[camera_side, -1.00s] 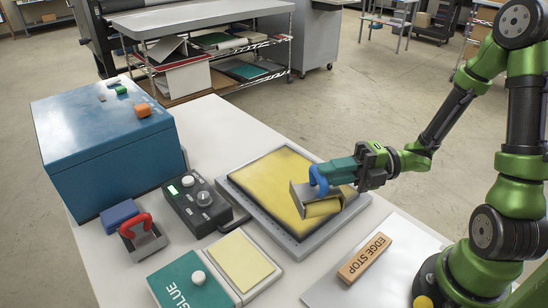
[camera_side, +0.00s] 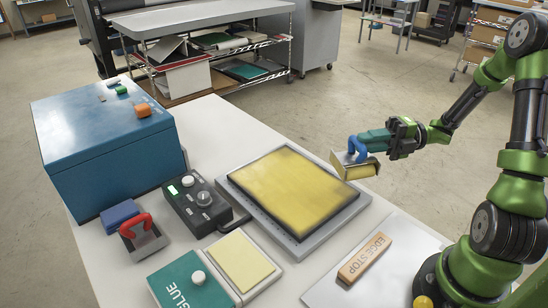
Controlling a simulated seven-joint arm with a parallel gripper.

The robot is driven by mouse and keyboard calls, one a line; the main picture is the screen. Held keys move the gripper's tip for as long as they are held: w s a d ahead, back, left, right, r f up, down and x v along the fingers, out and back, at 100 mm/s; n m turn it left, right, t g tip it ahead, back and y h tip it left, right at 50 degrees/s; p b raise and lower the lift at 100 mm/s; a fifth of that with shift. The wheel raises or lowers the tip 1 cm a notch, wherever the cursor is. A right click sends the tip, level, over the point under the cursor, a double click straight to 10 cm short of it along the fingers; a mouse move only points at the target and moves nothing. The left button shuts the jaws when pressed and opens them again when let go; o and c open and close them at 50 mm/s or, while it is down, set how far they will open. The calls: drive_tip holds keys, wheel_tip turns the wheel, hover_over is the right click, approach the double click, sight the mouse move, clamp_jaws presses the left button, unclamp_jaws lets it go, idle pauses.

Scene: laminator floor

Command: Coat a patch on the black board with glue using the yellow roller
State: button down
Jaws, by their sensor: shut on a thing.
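The yellow roller (camera_side: 358,172) has a metal frame and a blue handle. My gripper (camera_side: 362,144) is shut on the blue handle and holds the roller raised above the right edge of the board's grey plate. The black board (camera_side: 241,182) lies on that plate, and a yellow glue patch (camera_side: 295,187) covers most of its top. Dark edges show around the patch, which looks uneven toward the front. A glue tray (camera_side: 242,262) with a pale yellow pad and a green lid (camera_side: 188,284) marked "GLUE" sits at the front.
A red-handled tool (camera_side: 142,240) and a blue block (camera_side: 119,215) stand left of a control box (camera_side: 200,205) with knobs. A large blue box (camera_side: 105,145) fills the table's left. A wooden "EDGE STOP" block (camera_side: 364,259) lies on a white sheet (camera_side: 400,265) at front right.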

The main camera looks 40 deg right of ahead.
drive_tip(key=shift+s, duration=0.15)
drive_tip(key=shift+f, duration=0.2)
drive_tip(key=shift+a+f, duration=0.1)
drive_tip(key=shift+f, duration=3.25)
drive_tip(key=shift+w+f, duration=0.2)
drive_tip(key=shift+f, duration=0.1)
drive_tip(key=shift+w+f, duration=0.1)
drive_tip(key=shift+w, duration=12.7)
drive_tip(key=shift+s, duration=12.95)
drive_tip(key=shift+s+r, duration=0.1)
drive_tip(key=shift+r, duration=3.95)
